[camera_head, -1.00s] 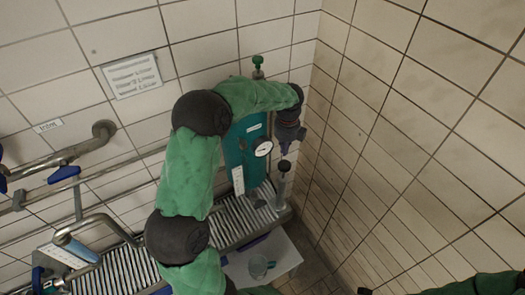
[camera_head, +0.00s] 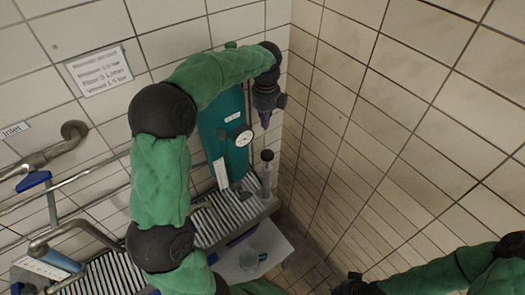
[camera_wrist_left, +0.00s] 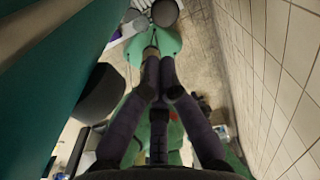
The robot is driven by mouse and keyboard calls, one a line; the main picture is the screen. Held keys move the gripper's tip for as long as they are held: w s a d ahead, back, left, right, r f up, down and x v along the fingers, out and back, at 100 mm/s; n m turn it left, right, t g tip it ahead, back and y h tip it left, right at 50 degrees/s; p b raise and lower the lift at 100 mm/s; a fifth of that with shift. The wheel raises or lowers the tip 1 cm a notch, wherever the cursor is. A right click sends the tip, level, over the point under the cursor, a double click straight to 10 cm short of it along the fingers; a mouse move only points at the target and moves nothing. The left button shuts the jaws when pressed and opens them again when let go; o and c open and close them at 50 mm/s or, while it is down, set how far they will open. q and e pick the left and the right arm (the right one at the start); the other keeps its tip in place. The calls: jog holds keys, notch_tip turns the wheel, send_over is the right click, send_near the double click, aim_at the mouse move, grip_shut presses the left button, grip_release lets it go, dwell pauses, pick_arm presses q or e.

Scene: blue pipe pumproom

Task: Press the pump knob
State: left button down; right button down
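The pump knob (camera_head: 267,155) is a dark round cap on a grey upright cylinder beside the teal tank. In the left wrist view it appears as a dark round cap (camera_wrist_left: 164,12) at the top edge, beyond the fingertips. My left gripper (camera_head: 265,121) points down above the knob, with a visible gap between them. In the left wrist view its purple fingers (camera_wrist_left: 151,57) come together at the tips and hold nothing visible. My right gripper (camera_head: 352,284) is partly in view at the bottom edge of the head view; its fingers cannot be made out.
The teal tank (camera_head: 238,160) with a round gauge (camera_head: 243,138) stands left of the knob on a ribbed grey grate (camera_head: 205,222). A tiled wall (camera_head: 390,130) is close on the right. Pipes are at left.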

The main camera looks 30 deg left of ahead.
aim_at(265, 160)
dwell(0.3)
pick_arm(q)
notch_tip(265, 160, down, 14)
jog(key=shift+r+b, duration=0.1)
jog(key=shift+b, duration=0.25)
dwell(0.3)
notch_tip(265, 160, down, 6)
jog(key=shift+f+b, duration=0.2)
jog(key=shift+b, duration=0.85)
jog(key=shift+s, duration=0.1)
jog(key=shift+r, duration=0.1)
notch_tip(265, 160, up, 12)
jog(key=shift+r, duration=0.1)
